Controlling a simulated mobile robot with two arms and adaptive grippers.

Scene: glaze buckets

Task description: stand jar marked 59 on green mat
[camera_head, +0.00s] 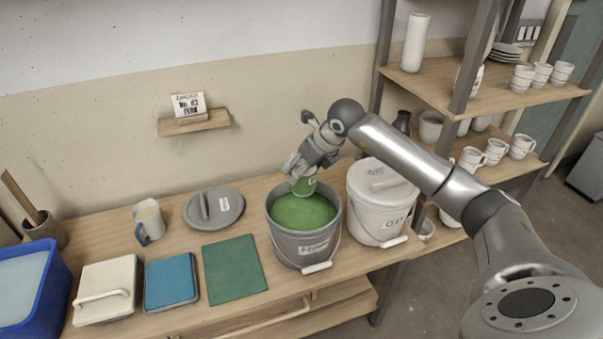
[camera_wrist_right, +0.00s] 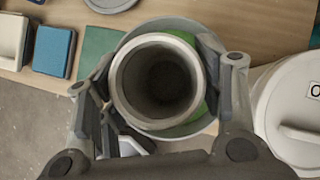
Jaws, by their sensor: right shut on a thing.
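My right gripper (camera_head: 303,168) is shut on a jar (camera_head: 306,186) over the glaze bucket. The part of the jar that shows below the fingers is green; its mark cannot be read. In the right wrist view the jar's pale round mouth (camera_wrist_right: 122,92) faces the camera, upright between the fingers. The grey bucket (camera_head: 290,247) holds green glaze (camera_head: 302,212). Whether the jar's base touches the glaze is hard to tell. The green mat (camera_head: 234,268) lies bare on the bench, left of the bucket. My left gripper is not in view.
A lidded white bucket (camera_head: 372,213) stands close right of the grey one. A sign (camera_head: 189,106) sits on a wall ledge.

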